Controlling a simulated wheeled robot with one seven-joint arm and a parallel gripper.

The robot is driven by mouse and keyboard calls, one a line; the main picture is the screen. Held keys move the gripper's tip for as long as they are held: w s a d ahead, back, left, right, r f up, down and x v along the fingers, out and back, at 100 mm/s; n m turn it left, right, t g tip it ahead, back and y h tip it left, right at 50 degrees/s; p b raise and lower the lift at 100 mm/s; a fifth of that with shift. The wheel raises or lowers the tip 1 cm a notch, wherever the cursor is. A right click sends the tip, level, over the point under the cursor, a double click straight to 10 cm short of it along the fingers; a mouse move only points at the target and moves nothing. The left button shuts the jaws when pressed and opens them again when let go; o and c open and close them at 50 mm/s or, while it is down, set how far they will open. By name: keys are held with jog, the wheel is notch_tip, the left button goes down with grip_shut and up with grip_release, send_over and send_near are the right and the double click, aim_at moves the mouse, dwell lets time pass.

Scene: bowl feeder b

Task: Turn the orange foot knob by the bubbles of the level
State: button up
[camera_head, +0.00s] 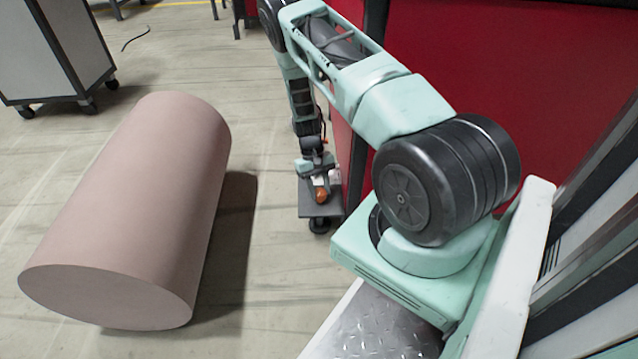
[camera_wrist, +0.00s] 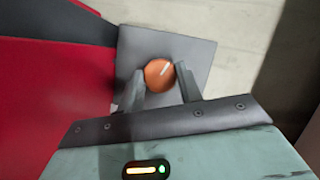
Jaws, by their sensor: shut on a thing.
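The orange foot knob (camera_wrist: 160,73) is round, with a pale line mark on its top right. It sits on a square grey plate (camera_wrist: 192,49) beside a red panel. My gripper (camera_wrist: 159,76) has its two fingers on either side of the knob and is shut on it. In the head view the orange knob (camera_head: 321,196) shows small below my gripper (camera_head: 319,183), above the dark plate (camera_head: 312,210) with a black round foot under it. I cannot make out the level or its bubbles in either view.
The red machine wall (camera_head: 450,60) stands close on the right of my arm. A large pink cylinder (camera_head: 130,210) lies on the floor to the left. A grey wheeled cabinet (camera_head: 55,50) stands at the far left. Floor between the cylinder and plate is clear.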

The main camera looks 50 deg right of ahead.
jog(key=shift+r+m+t+y+p, duration=0.1)
jog(key=shift+m+t+y+p, duration=0.25)
jog(key=shift+m+p, duration=0.5)
jog(key=shift+m, duration=0.25)
jog(key=o, duration=1)
jog(key=p+v, duration=0.6)
jog(key=v, duration=1.1)
jog(key=shift+w+d, duration=0.2)
jog(key=shift+a+r, duration=0.1)
